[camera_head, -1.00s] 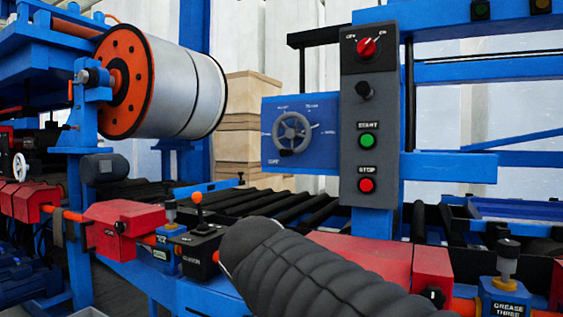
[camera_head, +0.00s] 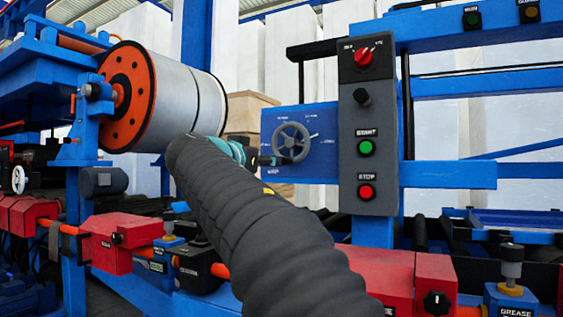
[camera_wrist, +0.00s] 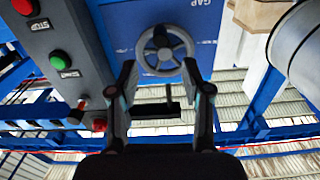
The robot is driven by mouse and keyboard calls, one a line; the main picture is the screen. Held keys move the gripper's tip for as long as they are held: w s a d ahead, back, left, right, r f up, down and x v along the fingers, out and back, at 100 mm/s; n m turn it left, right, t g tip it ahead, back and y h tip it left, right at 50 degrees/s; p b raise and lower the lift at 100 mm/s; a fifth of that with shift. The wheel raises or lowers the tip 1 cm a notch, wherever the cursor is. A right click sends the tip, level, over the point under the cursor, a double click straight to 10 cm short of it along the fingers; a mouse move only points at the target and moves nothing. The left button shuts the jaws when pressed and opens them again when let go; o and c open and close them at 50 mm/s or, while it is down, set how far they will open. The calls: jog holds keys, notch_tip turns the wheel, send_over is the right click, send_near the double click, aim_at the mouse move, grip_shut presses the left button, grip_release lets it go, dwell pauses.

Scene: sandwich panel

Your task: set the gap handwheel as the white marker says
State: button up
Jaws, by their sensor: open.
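The grey spoked gap handwheel (camera_head: 291,141) is on a blue panel (camera_head: 325,150) left of the grey control column. White labels and ticks ring the wheel, too small to read; I cannot tell which is the white marker. In the wrist view the handwheel (camera_wrist: 165,54) appears upside down, with its dark knob (camera_wrist: 160,37) near the top. My gripper (camera_head: 272,160) is at the wheel's lower left in the head view. In the wrist view my gripper (camera_wrist: 160,72) is open and empty, its fingers spread toward the wheel's near rim. I cannot tell whether they touch it.
The control column (camera_head: 367,125) beside the panel has a red selector (camera_head: 364,57), a green start button (camera_head: 366,148) and a red stop button (camera_head: 366,192). A large roll (camera_head: 175,100) stands to the left. Red guards (camera_head: 110,243) line the front.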

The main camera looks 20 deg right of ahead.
aim_at(283, 161)
jog(key=p+x, duration=0.2)
jog(key=x, duration=0.8)
jog(key=shift+w+d, duration=0.2)
jog(key=shift+d, duration=0.05)
grip_shut()
jog(key=shift+a, duration=0.15)
